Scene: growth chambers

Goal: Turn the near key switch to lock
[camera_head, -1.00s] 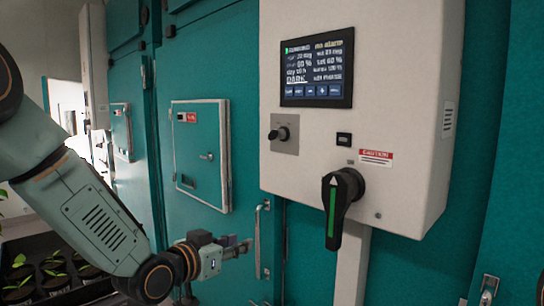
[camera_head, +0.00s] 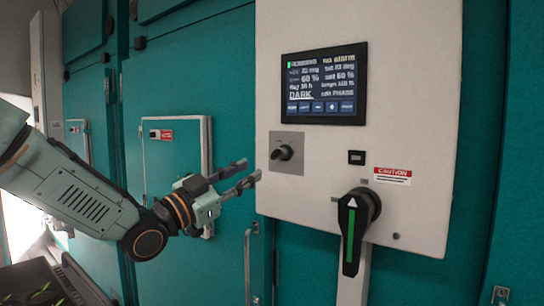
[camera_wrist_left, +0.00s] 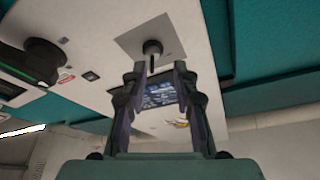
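The near key switch (camera_head: 284,152) is a small black knob on a square grey plate, low on the left of the white control box. It also shows in the left wrist view (camera_wrist_left: 152,48), just beyond the fingertips. My left gripper (camera_head: 250,172) is in front of the box's left edge, left of and slightly below the switch. In the left wrist view its two fingers (camera_wrist_left: 155,75) are apart, with a gap between them and nothing held. The fingertips look apart from the knob. My right gripper is in neither view.
A screen (camera_head: 324,85) sits above the switch. A teal chamber door with a small hatch (camera_head: 172,170) is behind my left arm.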

